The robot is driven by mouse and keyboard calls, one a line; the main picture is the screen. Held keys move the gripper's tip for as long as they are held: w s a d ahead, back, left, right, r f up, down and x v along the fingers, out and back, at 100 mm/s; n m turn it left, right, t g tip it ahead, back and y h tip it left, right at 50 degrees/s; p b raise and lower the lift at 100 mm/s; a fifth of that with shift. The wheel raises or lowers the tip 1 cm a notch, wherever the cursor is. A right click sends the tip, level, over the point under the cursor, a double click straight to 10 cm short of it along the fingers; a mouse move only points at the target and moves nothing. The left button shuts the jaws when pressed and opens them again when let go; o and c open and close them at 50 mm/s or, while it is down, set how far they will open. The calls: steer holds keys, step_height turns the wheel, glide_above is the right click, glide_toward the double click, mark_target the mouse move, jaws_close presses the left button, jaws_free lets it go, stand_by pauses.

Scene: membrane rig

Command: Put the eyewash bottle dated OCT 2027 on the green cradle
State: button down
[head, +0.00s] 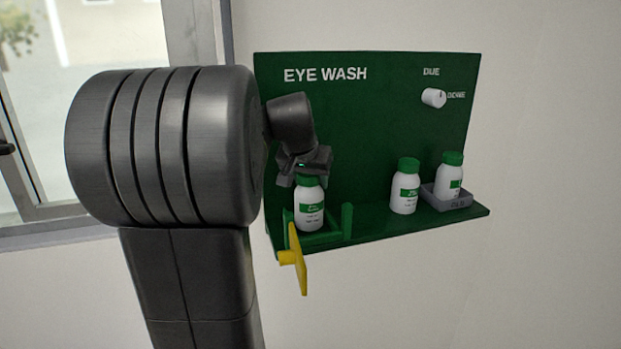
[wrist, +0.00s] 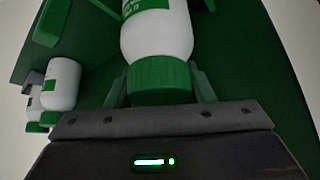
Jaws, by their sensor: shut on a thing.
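A white eyewash bottle (head: 309,209) with a green cap and green label stands upright at the green cradle (head: 346,222), on the left of the shelf. My gripper (head: 309,176) is above it, shut on its cap. In the wrist view my gripper (wrist: 160,88) has one finger on each side of the cap of this bottle (wrist: 158,35). Whether the bottle's base rests on the cradle or hangs just over it, I cannot tell. The label's date is too small to read. A second bottle (head: 404,190) stands on the shelf, and a third bottle (head: 449,178) stands in a grey tray (head: 460,201).
The green EYE WASH board (head: 370,120) stands behind the shelf, with a white knob (head: 433,98) under the word DUE. A yellow lever (head: 299,262) sticks out at the cradle's front left. The shelf between the cradle and the second bottle is clear.

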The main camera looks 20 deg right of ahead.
steer(key=shift+f, duration=0.15)
steer(key=c, duration=0.6)
jaws_free()
steer(key=v, duration=1.4)
steer(key=shift+d+f, duration=0.1)
steer(key=x, duration=1.3)
steer(key=shift+w+f, duration=0.1)
steer(key=shift+f, duration=0.15)
steer(key=shift+r, duration=0.15)
